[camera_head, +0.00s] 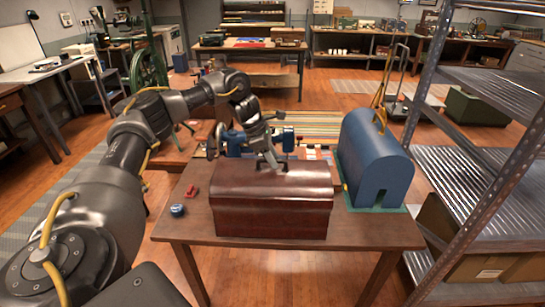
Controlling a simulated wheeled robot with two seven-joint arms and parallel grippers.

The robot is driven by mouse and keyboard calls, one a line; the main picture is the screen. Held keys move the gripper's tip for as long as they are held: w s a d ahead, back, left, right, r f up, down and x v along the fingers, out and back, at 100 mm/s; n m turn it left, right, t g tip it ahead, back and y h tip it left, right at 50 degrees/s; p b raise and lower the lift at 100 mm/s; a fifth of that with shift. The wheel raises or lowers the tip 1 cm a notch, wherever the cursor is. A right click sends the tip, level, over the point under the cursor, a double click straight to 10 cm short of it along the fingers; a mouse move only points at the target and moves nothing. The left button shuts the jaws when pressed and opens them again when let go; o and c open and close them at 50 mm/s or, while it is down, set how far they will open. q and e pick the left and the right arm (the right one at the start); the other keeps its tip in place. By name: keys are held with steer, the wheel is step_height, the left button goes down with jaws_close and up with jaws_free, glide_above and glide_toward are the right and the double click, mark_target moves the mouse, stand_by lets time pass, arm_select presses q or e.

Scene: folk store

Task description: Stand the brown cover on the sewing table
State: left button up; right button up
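The brown cover (272,212), a dark glossy wooden box with a rounded top, stands upright on a wooden table (385,238) in front of me. My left arm comes in from the left and reaches over the far side of the table. My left gripper (268,160) points down at the top of the brown cover, at or just above it. Its fingertips are small and partly merge with the cover's top, so I cannot tell whether they hold it. My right gripper is not in view.
A tall blue domed cover (372,158) stands on a green base at the table's right. A small blue tin (177,210) and a red item (192,191) lie at the left. A metal shelf rack (480,150) stands close on the right. The table's front right is bare.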

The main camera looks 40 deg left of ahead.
arm_select(q)
steer(key=v, duration=0.6)
steer(key=shift+r, duration=0.3)
steer(key=p+v, duration=0.1)
steer(key=v, duration=0.4)
steer(key=shift+a+r+p, duration=0.1)
steer(key=shift+r+p, duration=0.1)
steer(key=shift+p, duration=0.2)
